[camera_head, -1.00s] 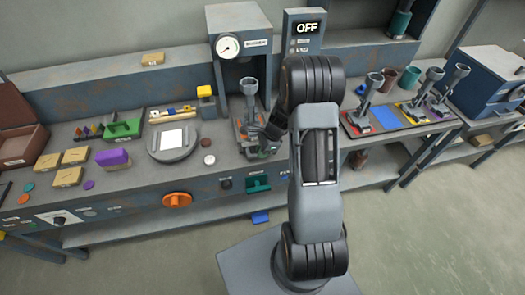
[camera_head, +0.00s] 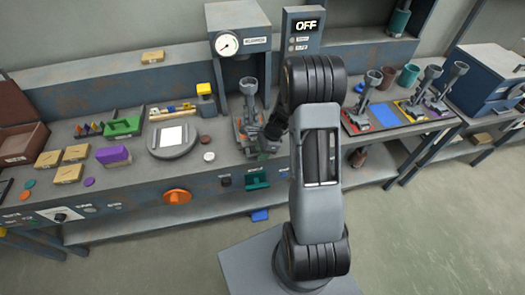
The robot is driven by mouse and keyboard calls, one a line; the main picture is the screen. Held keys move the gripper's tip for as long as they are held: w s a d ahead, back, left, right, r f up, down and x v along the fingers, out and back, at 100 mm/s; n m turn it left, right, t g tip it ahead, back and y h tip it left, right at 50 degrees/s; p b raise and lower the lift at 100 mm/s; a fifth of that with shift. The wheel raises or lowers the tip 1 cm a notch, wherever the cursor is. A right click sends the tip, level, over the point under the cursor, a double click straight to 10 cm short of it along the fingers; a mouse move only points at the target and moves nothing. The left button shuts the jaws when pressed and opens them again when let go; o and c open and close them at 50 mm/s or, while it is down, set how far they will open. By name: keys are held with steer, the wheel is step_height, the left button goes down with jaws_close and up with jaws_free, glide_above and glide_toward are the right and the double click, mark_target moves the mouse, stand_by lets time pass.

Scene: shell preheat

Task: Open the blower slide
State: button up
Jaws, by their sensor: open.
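The blower unit (camera_head: 240,43) stands at the back of the bench, with a round white gauge and a small label that seems to read BLOWER. A grey metal piece with a funnel top (camera_head: 249,95) stands upright below it on an orange-marked base. A green handle-like part (camera_head: 257,180) sits on the bench's front face; I cannot tell whether it is the blower slide. My gripper (camera_head: 266,147) is low over the bench front, just right of the funnel piece and above the green part. It is open, partly hidden by my arm; I see nothing held.
A display (camera_head: 306,25) reads OFF. An orange knob (camera_head: 177,196) is on the front face. A round grey plate (camera_head: 173,139) and yellow boxes (camera_head: 69,173) lie left. Funnel pieces stand on a coloured tray (camera_head: 385,117) at right. The floor at right is clear.

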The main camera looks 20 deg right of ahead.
steer(key=v, duration=1.3)
steer(key=shift+r+b, duration=0.3)
steer(key=shift+r, duration=0.1)
steer(key=shift+d, duration=0.1)
